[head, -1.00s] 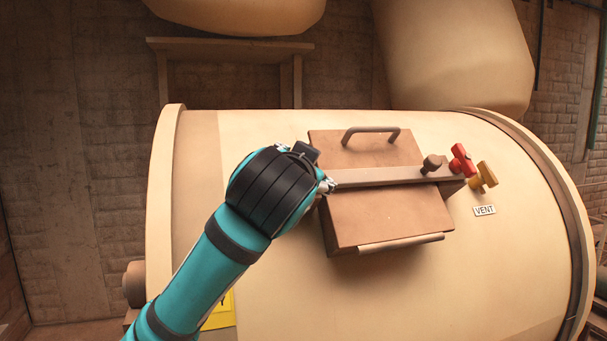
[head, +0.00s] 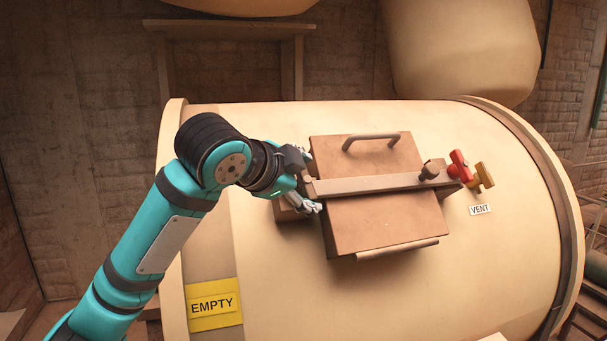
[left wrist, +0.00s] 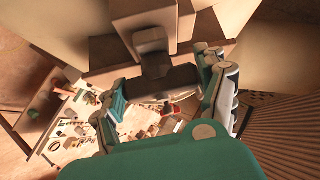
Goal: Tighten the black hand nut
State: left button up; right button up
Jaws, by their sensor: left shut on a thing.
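The black hand nut (left wrist: 165,82) shows in the left wrist view as a dark crossbar on a short stem, between the two fingers. My left gripper (head: 308,182) comes from the left at the left end of the clamp bar (head: 375,184). Its fingers sit above and below that end, shut on the nut. In the head view, the gripper and bar end hide most of the nut. The bar lies across a brown hatch cover (head: 385,225) with a grey handle (head: 370,137). My right gripper is in neither view.
A dark knob (head: 429,170), a red handle (head: 459,166) and a yellow handle (head: 484,175) stand at the bar's right end, above a VENT label (head: 480,210). The big cream drum (head: 300,290) carries a yellow EMPTY sign (head: 213,305). Its front is clear right of my arm.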

pick_arm(q)
jog(key=shift+f+m, duration=0.1)
jog(key=shift+m, duration=0.3)
jog(key=o, duration=0.9)
jog(key=shift+o, duration=1.2)
jog(key=shift+w, duration=0.15)
jog(key=v, duration=1.2)
jog(key=shift+w, duration=0.1)
